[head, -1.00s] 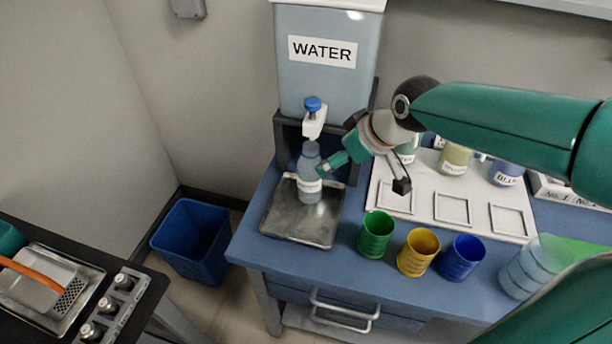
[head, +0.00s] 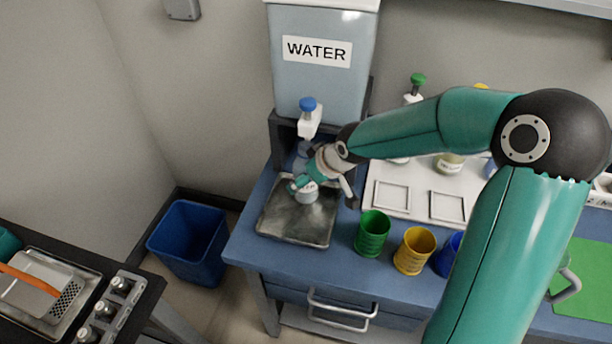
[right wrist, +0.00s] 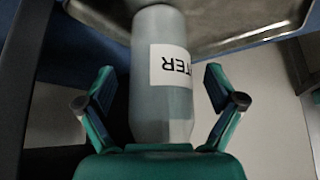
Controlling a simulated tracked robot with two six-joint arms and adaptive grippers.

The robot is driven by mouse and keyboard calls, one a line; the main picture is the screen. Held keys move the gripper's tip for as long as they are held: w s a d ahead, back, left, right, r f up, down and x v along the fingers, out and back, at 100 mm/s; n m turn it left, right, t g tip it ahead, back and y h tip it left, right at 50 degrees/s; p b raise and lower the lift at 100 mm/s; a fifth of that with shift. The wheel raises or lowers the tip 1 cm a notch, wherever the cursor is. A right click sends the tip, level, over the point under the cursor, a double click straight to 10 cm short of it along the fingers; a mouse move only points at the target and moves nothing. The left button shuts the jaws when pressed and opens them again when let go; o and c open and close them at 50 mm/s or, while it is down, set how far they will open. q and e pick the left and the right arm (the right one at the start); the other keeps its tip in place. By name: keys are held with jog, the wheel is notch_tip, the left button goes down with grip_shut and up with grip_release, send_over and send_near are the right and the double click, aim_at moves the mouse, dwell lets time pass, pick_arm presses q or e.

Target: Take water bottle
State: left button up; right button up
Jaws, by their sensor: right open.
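The water bottle (head: 307,193) stands upright on the metal tray (head: 295,227) under the tap of the water dispenser (head: 320,75). My right gripper (head: 318,190) is in front of the bottle and hides much of its middle. In the right wrist view the bottle (right wrist: 162,85), with a white label, lies between the two open fingers of the gripper (right wrist: 160,95). A gap shows on each side, so the fingers do not clamp it. My left gripper is not in view.
Green (head: 372,233), yellow (head: 414,250) and blue (head: 447,255) cups stand to the right of the tray. A white board (head: 420,207) with square frames lies behind them. A blue bin (head: 190,243) stands on the floor at left.

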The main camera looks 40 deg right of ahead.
jog(key=shift+w+f, duration=0.15)
jog(key=shift+f, duration=0.1)
jog(key=c, duration=1.5)
jog(key=shift+r, duration=0.1)
jog(key=shift+c, duration=0.9)
jog(key=shift+r, duration=0.2)
